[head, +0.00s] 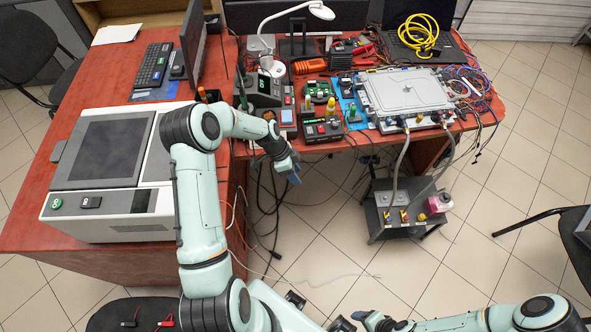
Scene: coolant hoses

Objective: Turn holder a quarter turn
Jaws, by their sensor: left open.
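I cannot tell which thing is the holder; small fittings and stands are crowded on the red workbench (318,151). A grey metal plate unit (405,92) with hose fittings along its front edge lies on the bench's right part. Two grey hoses (398,165) run from it down to a dark coolant cart (405,207) with yellow-marked fittings. My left gripper (292,172) is open, in front of the bench's front edge and left of the cart, with nothing seen in it. My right gripper (362,319) is low at the bottom edge, small, and its jaws are unclear.
A large grey machine (110,170) stands on the left desk. Loose cables hang in front. Chairs stand at the edges.

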